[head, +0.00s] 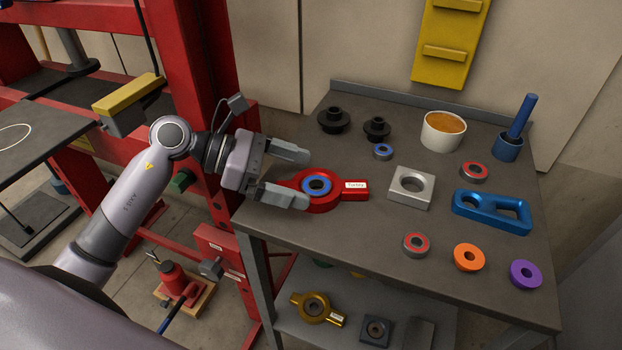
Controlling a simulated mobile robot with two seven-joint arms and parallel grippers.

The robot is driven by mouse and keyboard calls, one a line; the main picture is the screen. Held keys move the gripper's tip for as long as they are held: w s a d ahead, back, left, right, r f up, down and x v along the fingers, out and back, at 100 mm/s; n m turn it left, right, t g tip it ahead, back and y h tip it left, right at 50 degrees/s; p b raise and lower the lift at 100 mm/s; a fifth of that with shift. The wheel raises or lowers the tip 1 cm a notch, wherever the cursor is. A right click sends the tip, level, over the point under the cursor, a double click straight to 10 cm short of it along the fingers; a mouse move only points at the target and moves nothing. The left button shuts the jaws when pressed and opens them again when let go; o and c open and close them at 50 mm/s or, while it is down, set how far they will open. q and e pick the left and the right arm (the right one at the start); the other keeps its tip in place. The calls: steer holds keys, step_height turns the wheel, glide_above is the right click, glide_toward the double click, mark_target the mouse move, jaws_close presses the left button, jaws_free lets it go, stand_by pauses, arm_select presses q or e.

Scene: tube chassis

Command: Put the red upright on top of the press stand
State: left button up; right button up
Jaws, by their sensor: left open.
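The red upright (330,203) lies flat near the left edge of the grey table. It is a round ring with a blue-rimmed bearing (316,185) in its middle and a labelled tab pointing right. My left gripper (307,180) is open, with its two fingers pointing right, one on the far side and one on the near side of the ring. I cannot tell whether the fingers touch it. A silver square block with a round hole (411,199) sits just right of the tab; it may be the press stand, but nothing marks it as such. My right gripper is not in view.
The grey table (340,250) also holds black bushings (333,122), small red-sealed bearings (415,245), a blue block (491,211), orange (468,257) and purple (525,274) rings, a cup (443,131) and a blue-handled tool (521,118). A red press frame (196,60) stands left.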

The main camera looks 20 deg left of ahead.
arm_select(q)
steer(key=shift+v, duration=1.8)
